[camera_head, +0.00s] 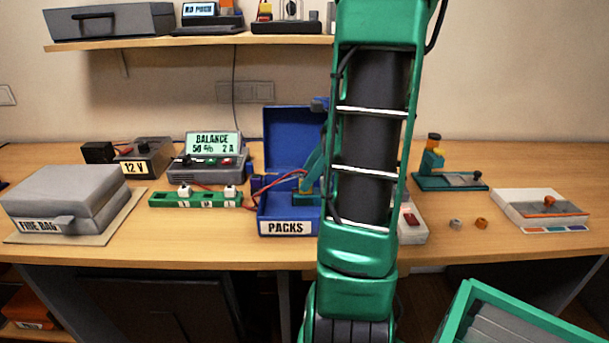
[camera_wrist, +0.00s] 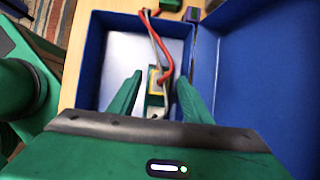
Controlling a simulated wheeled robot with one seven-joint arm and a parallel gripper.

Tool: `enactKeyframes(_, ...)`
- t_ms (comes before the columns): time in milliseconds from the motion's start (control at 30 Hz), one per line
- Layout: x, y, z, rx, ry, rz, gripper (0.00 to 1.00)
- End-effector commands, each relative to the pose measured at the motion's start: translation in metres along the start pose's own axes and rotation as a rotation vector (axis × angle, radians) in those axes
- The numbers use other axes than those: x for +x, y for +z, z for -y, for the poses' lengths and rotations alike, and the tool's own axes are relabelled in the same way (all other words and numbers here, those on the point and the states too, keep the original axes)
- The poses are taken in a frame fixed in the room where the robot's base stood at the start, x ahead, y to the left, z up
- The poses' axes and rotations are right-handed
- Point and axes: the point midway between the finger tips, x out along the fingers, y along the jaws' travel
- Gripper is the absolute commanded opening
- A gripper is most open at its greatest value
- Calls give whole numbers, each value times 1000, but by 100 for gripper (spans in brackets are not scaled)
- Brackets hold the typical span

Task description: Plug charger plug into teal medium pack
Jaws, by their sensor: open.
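The blue box marked PACKS (camera_head: 258,222) stands open on the workbench. My gripper (camera_wrist: 160,79) is open inside it, its two green fingers apart. Between the fingers is a small connector piece (camera_wrist: 155,82) with yellow, white and teal parts; I cannot tell plug from pack there. A red lead and a grey lead (camera_wrist: 164,50) run from it over the box's edge. A teal block, perhaps the teal pack (camera_head: 283,198), shows low in the box in the head view, partly hidden by my gripper. The charger (camera_head: 212,148) reads BALANCE at left.
The box's raised blue lid (camera_wrist: 252,70) stands close to my gripper. Right of my arm are a green press-like tool (camera_head: 448,181) and a white device (camera_head: 520,207).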

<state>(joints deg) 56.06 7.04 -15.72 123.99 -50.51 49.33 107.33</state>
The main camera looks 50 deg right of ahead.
Motion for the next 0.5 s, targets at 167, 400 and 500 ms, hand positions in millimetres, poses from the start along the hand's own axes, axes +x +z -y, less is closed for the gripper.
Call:
enactKeyframes(167, -12, 0, 1, 0, -4, 0, 45)
enactKeyframes(400, -56, -1, 1, 0, -5, -3, 45)
enactKeyframes(500, -74, 0, 2, 0, -4, -2, 45)
